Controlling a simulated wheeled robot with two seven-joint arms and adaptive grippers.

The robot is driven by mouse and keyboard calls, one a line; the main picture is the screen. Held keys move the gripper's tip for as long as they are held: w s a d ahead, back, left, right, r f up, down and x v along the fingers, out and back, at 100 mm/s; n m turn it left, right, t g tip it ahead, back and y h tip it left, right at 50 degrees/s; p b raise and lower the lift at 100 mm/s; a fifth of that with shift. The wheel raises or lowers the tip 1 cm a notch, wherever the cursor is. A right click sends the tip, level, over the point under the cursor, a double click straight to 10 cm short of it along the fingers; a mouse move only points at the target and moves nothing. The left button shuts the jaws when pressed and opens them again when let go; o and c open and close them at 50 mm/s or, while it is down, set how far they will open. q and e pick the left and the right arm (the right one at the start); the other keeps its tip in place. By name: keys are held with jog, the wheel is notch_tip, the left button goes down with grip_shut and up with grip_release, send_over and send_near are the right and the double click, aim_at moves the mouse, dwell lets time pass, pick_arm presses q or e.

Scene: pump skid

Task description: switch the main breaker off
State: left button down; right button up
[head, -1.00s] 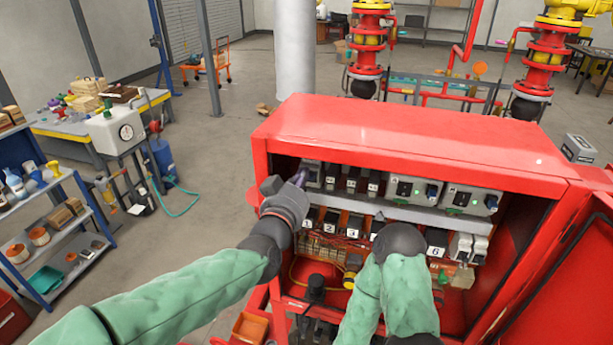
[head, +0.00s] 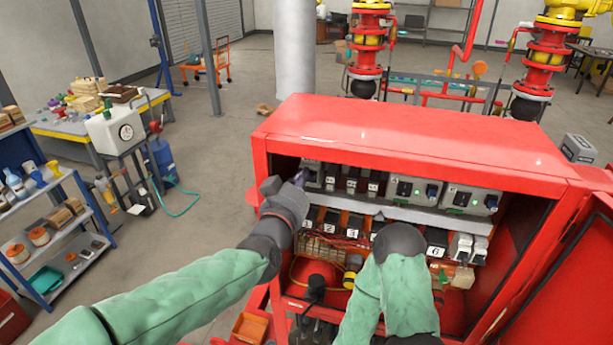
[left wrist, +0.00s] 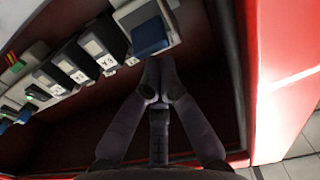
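The red cabinet (head: 400,130) stands open in front of me, with breakers in rows inside. A larger grey breaker (head: 311,173) sits at the left end of the top row; it seems to be the main breaker. In the left wrist view its grey body has a dark blue lever (left wrist: 151,36). My left gripper (head: 298,178) is at the cabinet's left opening, beside this breaker. In the left wrist view its fingers (left wrist: 160,72) are together at the tips, just below the lever; I cannot tell whether they touch it. My right gripper is not in view; only my right arm shows.
Smaller breakers (head: 351,184) and two grey units with green lights (head: 470,200) share the top row. A numbered row lies below. The cabinet's left side wall and top edge are close to my left gripper. The open door (head: 570,285) stands at right.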

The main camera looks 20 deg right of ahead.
pick_arm(q)
jog(key=shift+f, duration=0.2)
jog(key=shift+s+a+f+b, duration=0.1)
jog(key=shift+s+f+b, duration=0.05)
jog(key=shift+f+b, duration=0.95)
jog(key=shift+b, duration=0.05)
jog(key=shift+r, duration=0.15)
jog(key=v, duration=0.6)
jog(key=shift+s+a+r, duration=0.2)
jog(key=shift+s, duration=0.05)
dwell(0.3)
